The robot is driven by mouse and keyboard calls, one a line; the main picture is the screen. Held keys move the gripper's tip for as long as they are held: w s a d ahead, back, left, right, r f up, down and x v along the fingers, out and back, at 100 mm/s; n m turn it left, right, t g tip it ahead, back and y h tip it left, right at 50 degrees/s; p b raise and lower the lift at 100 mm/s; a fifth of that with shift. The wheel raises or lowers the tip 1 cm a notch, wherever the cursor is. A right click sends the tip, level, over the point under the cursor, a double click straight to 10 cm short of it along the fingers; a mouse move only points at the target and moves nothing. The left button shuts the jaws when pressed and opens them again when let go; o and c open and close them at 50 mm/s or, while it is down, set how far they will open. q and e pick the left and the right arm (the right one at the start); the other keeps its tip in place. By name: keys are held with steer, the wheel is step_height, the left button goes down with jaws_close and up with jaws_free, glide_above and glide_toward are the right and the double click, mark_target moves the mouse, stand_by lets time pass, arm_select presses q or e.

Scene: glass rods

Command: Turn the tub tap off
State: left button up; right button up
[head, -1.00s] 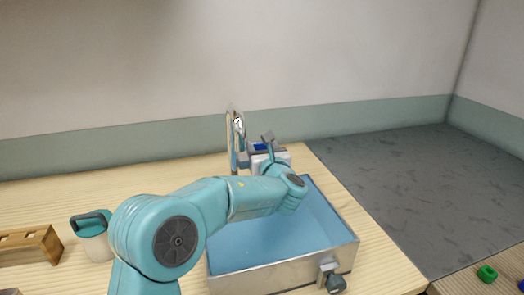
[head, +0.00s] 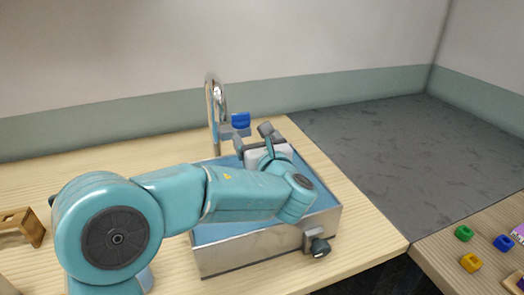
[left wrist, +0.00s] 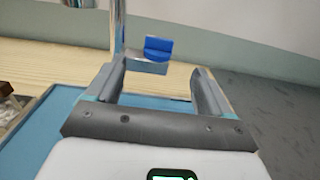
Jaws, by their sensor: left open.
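The tub (head: 250,250) is a metal basin with a blue inside; my left arm hides part of it. The chrome tap (head: 216,105) stands at its back edge with a tall curved spout. Its blue handle (head: 240,120) sits on a grey block to the right of the spout. My left gripper (head: 252,138) is open and empty, just in front of the handle. In the left wrist view the blue handle (left wrist: 158,46) shows beyond and between the open fingers of my left gripper (left wrist: 160,74), apparently not touched. My right gripper is out of view.
A grey drain knob (head: 320,247) sticks out from the tub's front right. A wooden rack (head: 22,226) is at the far left. A dark grey surface (head: 400,150) lies right of the tub. Green (head: 464,233), blue (head: 504,243) and yellow (head: 471,262) blocks lie at the right.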

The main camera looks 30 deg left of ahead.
arm_select(q)
steer(key=v, duration=0.5)
steer(key=shift+s+d, duration=0.15)
stand_by(0.3)
